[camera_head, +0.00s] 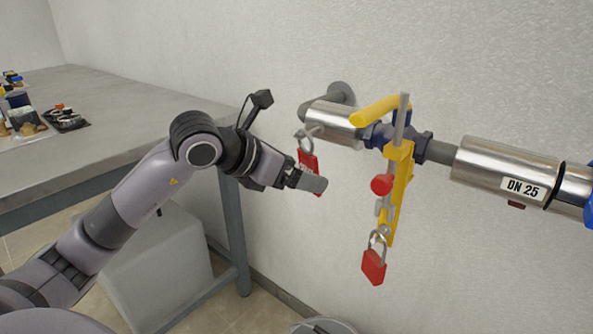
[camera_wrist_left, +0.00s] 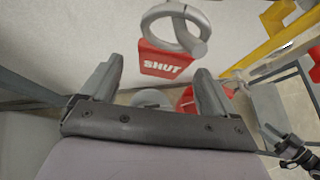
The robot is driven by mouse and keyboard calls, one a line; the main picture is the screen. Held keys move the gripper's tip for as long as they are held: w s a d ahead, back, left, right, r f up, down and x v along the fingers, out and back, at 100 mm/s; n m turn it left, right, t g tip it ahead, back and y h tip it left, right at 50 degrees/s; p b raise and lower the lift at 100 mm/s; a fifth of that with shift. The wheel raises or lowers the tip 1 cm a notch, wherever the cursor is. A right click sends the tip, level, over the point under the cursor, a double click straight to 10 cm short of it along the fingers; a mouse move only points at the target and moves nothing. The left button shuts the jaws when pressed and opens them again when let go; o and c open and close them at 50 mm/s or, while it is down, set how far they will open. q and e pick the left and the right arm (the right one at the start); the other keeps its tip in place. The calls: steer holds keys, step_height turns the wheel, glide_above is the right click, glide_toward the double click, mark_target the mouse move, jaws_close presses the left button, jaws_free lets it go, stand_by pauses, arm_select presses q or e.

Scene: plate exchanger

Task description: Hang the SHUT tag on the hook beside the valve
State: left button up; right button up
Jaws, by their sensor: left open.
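The SHUT tag (camera_head: 309,161) is a red plate with white lettering and a thick grey ring. In the head view its ring appears to hang around the hook (camera_head: 315,130), beside the valve (camera_head: 398,130). In the left wrist view the tag (camera_wrist_left: 160,60) hangs just beyond the fingertips, its ring at the hook's rounded end (camera_wrist_left: 198,48). My left gripper (camera_head: 308,182) is open, its fingers apart on either side below the tag, and it does not grip it. In the head view the gripper covers the tag's lower part.
A yellow bracket (camera_head: 400,180) with a red knob (camera_head: 381,184) and a red padlock (camera_head: 374,267) stands right of the tag. The DN 25 pipe (camera_head: 500,172) runs right along the wall. A grey table (camera_head: 130,115) with small items is at left.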

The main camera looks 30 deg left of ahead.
arm_select(q)
steer(key=shift+s, duration=0.1)
steer(key=v, duration=0.7)
arm_select(e)
steer(key=shift+w+a+r, duration=0.1)
steer(key=shift+r, duration=0.1)
